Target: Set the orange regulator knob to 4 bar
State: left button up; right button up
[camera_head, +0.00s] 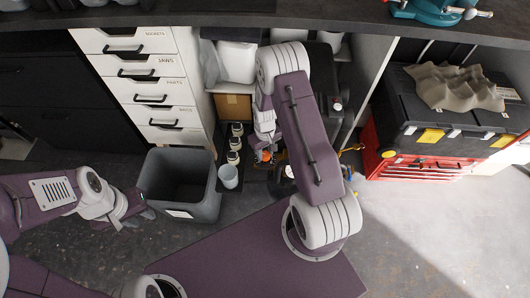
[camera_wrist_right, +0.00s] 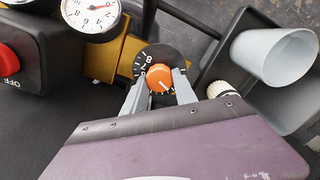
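The orange regulator knob (camera_wrist_right: 159,78) sits on a round black dial (camera_wrist_right: 146,62) with white numbers, of which some around 6 to 8 are readable. A white mark on the knob points to the lower right; the number there is hidden. My right gripper (camera_wrist_right: 161,84) has one finger on each side of the knob; whether they touch it is unclear. A white pressure gauge (camera_wrist_right: 92,8) with a red needle is cut off at the top. In the head view the knob (camera_head: 265,156) is small beside my right gripper (camera_head: 262,143). My left gripper (camera_head: 130,213) hangs away at left, its fingers unclear.
A red OFF button (camera_wrist_right: 8,58) on a black housing is left of the gauge. A pale cup (camera_wrist_right: 272,57) and a ribbed white cap (camera_wrist_right: 222,90) are at right. A grey bin (camera_head: 205,208), white drawers (camera_head: 148,84) and a red toolbox (camera_head: 415,168) surround the spot.

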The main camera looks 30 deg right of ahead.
jog(key=shift+m, duration=0.3)
grip_shut()
jog(key=shift+r+m+p, duration=0.15)
jog(key=shift+m+p, duration=0.65)
jog(key=m+p, duration=0.1)
jog(key=m, duration=0.2)
jog(key=shift+d+m+p, duration=0.1)
jog(key=shift+m+p, duration=0.2)
jog(key=shift+p, duration=0.05)
jog(key=m+p, duration=0.1)
jog(key=m, duration=0.2)
jog(key=shift+m, duration=0.3)
jog(key=shift+m+p, duration=0.65)
jog(key=shift+m, duration=1.15)
jog(key=o, duration=1.1)
grip_release()
jog(key=shift+o, duration=0.2)
